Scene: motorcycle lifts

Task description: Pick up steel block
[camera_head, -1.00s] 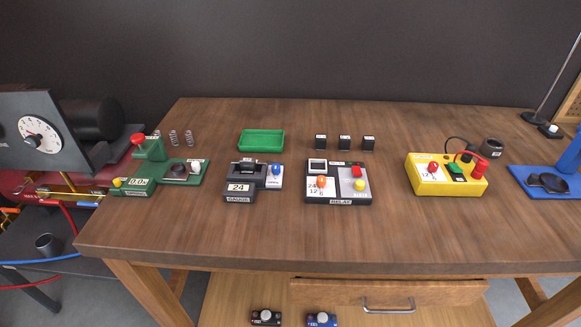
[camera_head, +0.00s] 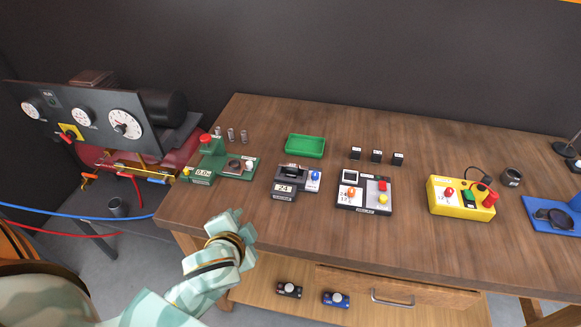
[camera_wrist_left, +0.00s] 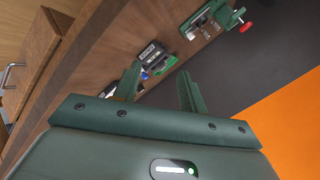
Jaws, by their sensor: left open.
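No object clearly reads as the steel block. A dark block-like piece (camera_head: 293,171) sits on top of the gauge device (camera_head: 284,191), but I cannot tell if it is steel. The green press (camera_head: 219,168) with a red knob has a small plate and springs near it. My left gripper (camera_head: 230,216) is in front of the table's left front part, below the press and gauge. In the left wrist view my left gripper (camera_wrist_left: 158,82) has its two fingers apart with nothing between them; the gauge device (camera_wrist_left: 153,55) shows beyond. My right gripper is out of view.
An empty green tray (camera_head: 306,146), three small black blocks (camera_head: 376,156), a relay box (camera_head: 364,192) and a yellow box (camera_head: 461,197) stand on the table (camera_head: 420,245). A gauge panel (camera_head: 82,117) stands at left. The table's front strip is clear.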

